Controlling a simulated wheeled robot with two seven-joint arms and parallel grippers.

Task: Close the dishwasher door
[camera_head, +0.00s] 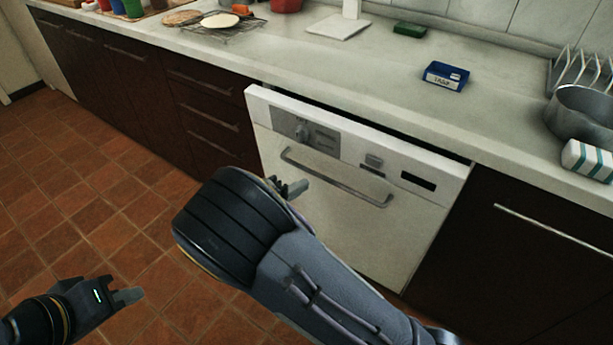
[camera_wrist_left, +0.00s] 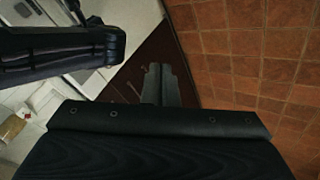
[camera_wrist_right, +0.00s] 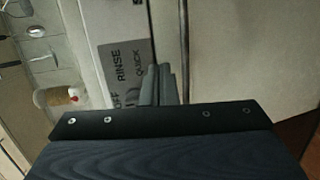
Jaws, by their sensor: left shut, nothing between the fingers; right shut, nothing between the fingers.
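The white dishwasher door (camera_head: 345,215) stands nearly upright under the counter. Its top edge leans out a little, with a dark gap behind it. A metal handle (camera_head: 335,176) runs across its front below the control panel. My right gripper (camera_head: 302,187) is shut and empty at the door front, by the left part of the handle; contact is unclear. In the right wrist view its fingers (camera_wrist_right: 165,84) lie over the panel lettering beside the handle (camera_wrist_right: 184,50). My left gripper (camera_head: 130,296) is shut and empty above the floor, left of the door; its fingers show in the left wrist view (camera_wrist_left: 160,84).
Dark drawers (camera_head: 208,104) flank the dishwasher on the left, and a dark cabinet (camera_head: 520,265) on the right. The tiled floor (camera_head: 120,190) at left is clear.

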